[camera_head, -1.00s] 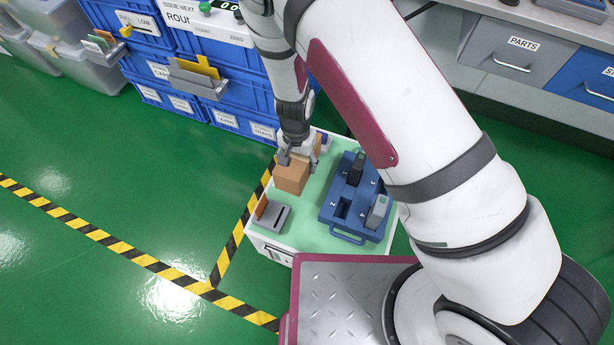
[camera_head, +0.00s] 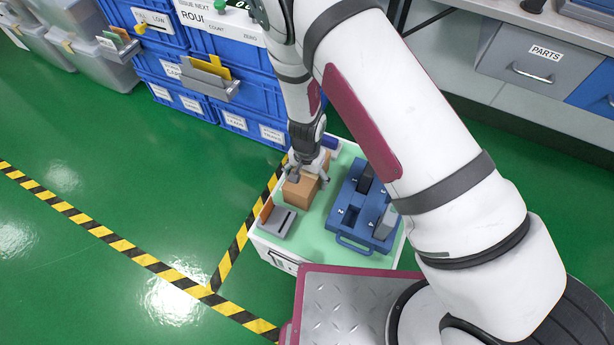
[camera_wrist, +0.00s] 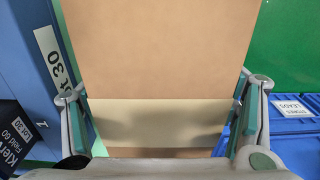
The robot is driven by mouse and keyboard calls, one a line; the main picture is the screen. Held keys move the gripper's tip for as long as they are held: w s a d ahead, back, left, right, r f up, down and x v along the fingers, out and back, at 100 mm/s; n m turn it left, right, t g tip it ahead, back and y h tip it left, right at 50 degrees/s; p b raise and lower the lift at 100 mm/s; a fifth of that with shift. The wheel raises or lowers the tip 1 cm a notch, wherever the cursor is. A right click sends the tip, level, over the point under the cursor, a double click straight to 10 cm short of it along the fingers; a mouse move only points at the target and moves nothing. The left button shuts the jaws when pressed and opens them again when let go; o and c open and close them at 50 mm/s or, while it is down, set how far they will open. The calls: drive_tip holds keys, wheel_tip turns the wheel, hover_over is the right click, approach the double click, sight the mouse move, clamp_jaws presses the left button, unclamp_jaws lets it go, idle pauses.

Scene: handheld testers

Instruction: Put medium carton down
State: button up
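The medium carton (camera_head: 300,194) is a plain brown box at the left back part of a small cart's light green top (camera_head: 318,222). My gripper (camera_head: 308,172) is above it, pointing down, with a finger on each side. In the wrist view the carton (camera_wrist: 165,50) fills the middle, with a paler tape band across it. The gripper's pads (camera_wrist: 164,118) lie against its two sides. The carton's underside is hidden, so I cannot tell whether it touches the green top or hangs just above it.
A blue tray (camera_head: 349,237) with dark and grey devices stands right of the carton. A grey holder (camera_head: 280,222) with an orange card is close in front, to the left. Blue crates (camera_head: 240,120) stand behind the cart. Some bare green top lies between holder and tray.

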drive_tip(key=shift+r, duration=0.1)
wheel_tip(320, 180, up, 12)
drive_tip(key=p, duration=0.5)
drive_tip(key=shift+r, duration=0.4)
drive_tip(key=s+d+r+n+y, duration=0.1)
drive_tip(key=s+d+r, duration=0.1)
drive_tip(key=r, duration=0.7)
drive_tip(key=s+d+r+y, duration=0.1)
drive_tip(key=s+d+r, duration=0.15)
drive_tip(key=r, duration=0.65)
drive_tip(key=s+d+r+n+y, duration=0.1)
drive_tip(key=d+r, duration=0.2)
drive_tip(key=r, duration=0.6)
drive_tip(key=s+d+r+n+h, duration=0.1)
drive_tip(key=s+d+r, duration=0.4)
drive_tip(key=s+d, duration=0.3)
drive_tip(key=s+d+r+n+h, duration=0.1)
drive_tip(key=s+d+r, duration=0.5)
drive_tip(key=s, duration=0.9)
drive_tip(key=shift+d+r+h, duration=0.15)
drive_tip(key=shift+d+h, duration=0.35)
drive_tip(key=shift+d, duration=0.35)
